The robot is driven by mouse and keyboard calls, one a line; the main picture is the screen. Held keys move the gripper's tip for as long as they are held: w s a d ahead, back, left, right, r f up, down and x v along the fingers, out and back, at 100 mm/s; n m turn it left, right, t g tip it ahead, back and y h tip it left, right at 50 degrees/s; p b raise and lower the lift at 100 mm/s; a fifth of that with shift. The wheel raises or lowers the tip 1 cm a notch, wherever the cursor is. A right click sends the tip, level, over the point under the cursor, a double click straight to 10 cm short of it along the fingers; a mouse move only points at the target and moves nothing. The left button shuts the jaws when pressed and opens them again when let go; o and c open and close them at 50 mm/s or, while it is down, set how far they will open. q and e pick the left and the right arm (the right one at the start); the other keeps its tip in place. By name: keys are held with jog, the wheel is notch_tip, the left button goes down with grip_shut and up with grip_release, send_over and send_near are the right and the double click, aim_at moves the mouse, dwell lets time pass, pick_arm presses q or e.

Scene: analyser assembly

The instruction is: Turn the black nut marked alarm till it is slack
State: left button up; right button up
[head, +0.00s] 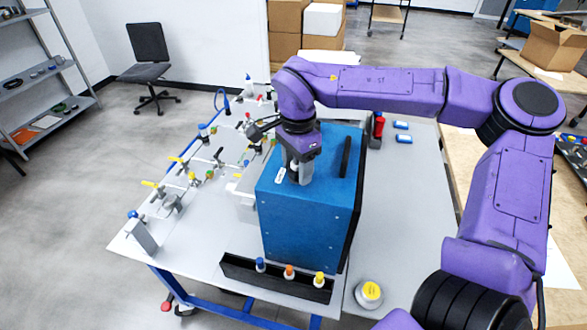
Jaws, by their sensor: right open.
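The blue analyser box (300,222) stands upright on the grey table, with a black handle (345,157) on its top. A small white label (280,176) lies on its top face, too small to read. My right gripper (299,174) points down over the top of the box, right beside this label, with its jaws open. I cannot make out the black nut; the gripper may hide it. I cannot tell whether the fingers are around it. My left gripper is not in view.
A black rack (277,283) with blue, orange and yellow capped bottles stands in front of the box. A yellow-topped round pot (370,292) is at front right. Valves and fittings (200,172) crowd the left side.

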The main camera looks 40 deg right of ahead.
jog(key=m, duration=0.3)
jog(key=m+b, duration=0.1)
jog(key=shift+f+m, duration=0.25)
jog(key=shift+m, duration=0.15)
jog(key=m+b, duration=0.4)
jog(key=m, duration=0.5)
jog(key=shift+f+b, duration=0.15)
jog(key=shift+b, duration=0.15)
jog(key=shift+r+m, duration=0.3)
jog(key=shift+m, duration=0.8)
jog(key=shift+r, duration=0.1)
